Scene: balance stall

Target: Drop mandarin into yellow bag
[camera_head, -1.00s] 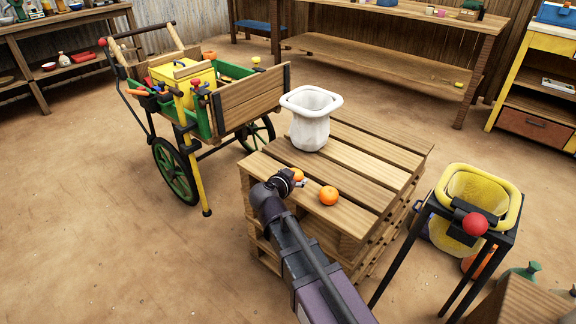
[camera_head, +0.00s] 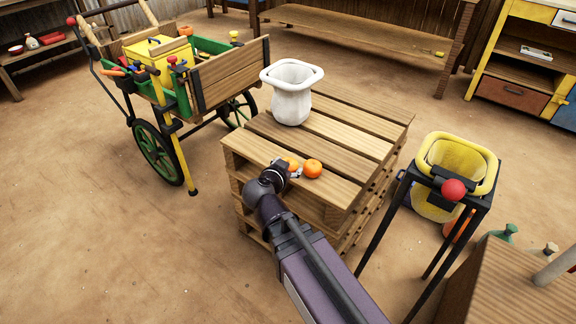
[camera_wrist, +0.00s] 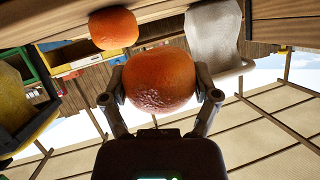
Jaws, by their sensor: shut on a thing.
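My gripper (camera_head: 285,168) is shut on an orange mandarin (camera_wrist: 160,80), with one finger on each side of it in the wrist view. In the head view the held mandarin (camera_head: 291,163) shows partly behind the gripper, at the pallet's front edge. Its height over the boards is hard to tell. A second mandarin (camera_head: 313,168) rests on the pallet just right of it, and it also shows in the wrist view (camera_wrist: 113,28). The yellow bag (camera_head: 487,185) hangs open in a black stand to the right of the pallet. Part of it shows at the wrist view's left edge (camera_wrist: 18,110).
A white open bag (camera_head: 291,105) stands on the wooden pallet stack (camera_head: 345,135). The yellow bag's stand has a red knob (camera_head: 454,190) in front. A green cart (camera_head: 215,85) stands at the left, a wooden box (camera_head: 505,290) at the lower right. Bare floor lies left.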

